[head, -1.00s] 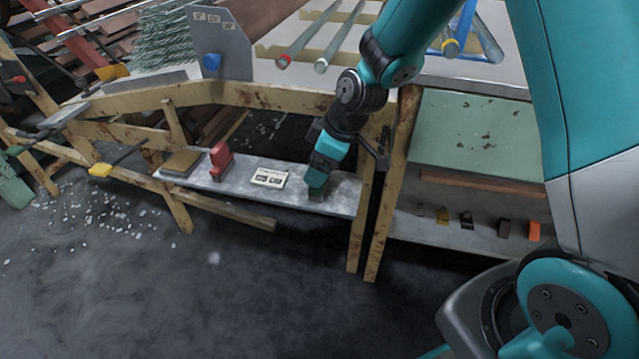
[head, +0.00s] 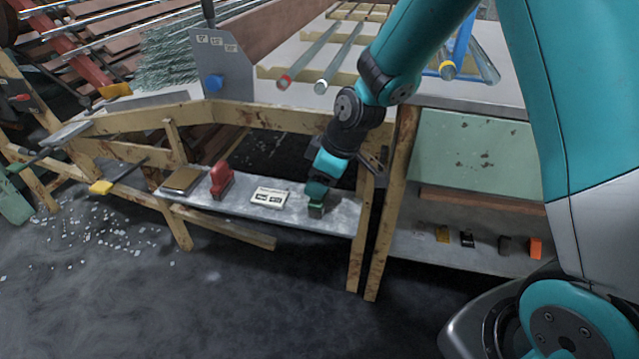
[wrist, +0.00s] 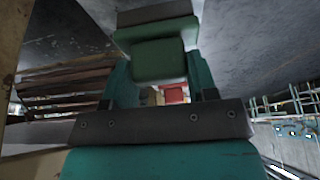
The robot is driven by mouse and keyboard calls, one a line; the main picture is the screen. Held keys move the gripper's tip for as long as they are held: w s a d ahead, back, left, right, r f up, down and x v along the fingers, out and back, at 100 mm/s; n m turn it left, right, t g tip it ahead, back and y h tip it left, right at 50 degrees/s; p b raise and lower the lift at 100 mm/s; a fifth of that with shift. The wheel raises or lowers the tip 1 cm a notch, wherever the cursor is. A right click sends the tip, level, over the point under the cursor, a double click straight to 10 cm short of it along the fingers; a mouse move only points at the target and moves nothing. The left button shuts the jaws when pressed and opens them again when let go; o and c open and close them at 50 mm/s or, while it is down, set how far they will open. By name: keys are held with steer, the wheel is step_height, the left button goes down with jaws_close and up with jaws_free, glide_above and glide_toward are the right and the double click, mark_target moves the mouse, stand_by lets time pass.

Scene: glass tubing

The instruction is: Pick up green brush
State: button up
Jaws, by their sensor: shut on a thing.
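The green brush (head: 316,210) is at the right part of a low grey shelf, under the wooden-framed bench. My gripper (head: 318,190) points down from above and is shut on the brush. In the wrist view the green brush (wrist: 158,60) sits between the two teal fingers of my gripper (wrist: 160,75), with a dark part across its far end. Whether the brush touches the shelf or is just above it, I cannot tell.
On the shelf (head: 335,222), left of the brush, are a white card (head: 269,197), a red-handled object (head: 221,180) and a tan block (head: 181,180). A wooden post (head: 361,235) stands close right. Glass tubes (head: 340,58) lie on the bench above.

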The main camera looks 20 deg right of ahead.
step_height(320, 180, up, 19)
steer(key=p, duration=0.5)
steer(key=shift+f, duration=0.1)
steer(key=shift+o, duration=0.6)
